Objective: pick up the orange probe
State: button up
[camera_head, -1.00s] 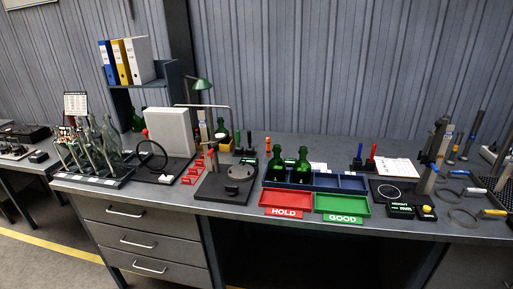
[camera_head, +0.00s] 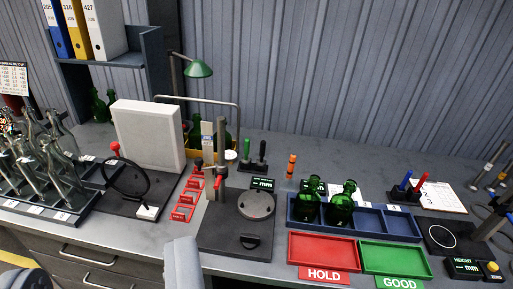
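The orange probe (camera_head: 291,166) stands upright near the back of the bench, left of and behind two green bottles. It is small, with an orange upper part; its foot is too small to make out. Light grey parts that seem to be mine, probably of my gripper (camera_head: 182,266), rise from the bottom edge, in front of the bench and well short of the probe. I see no fingertips clearly and nothing held.
Around the probe stand a dark gauge stand (camera_head: 221,170), green and black plug gauges (camera_head: 247,153) and a blue tray (camera_head: 371,223) with green bottles. Red HOLD (camera_head: 323,275) and green GOOD (camera_head: 397,283) trays lie in front. A green lamp (camera_head: 198,69) overhangs the back.

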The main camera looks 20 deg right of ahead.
aim_at(293, 156)
jog(key=z, duration=0.3)
jog(key=i, duration=1.3)
jog(key=z, duration=0.6)
jog(key=i, duration=0.3)
jog(key=z, duration=0.35)
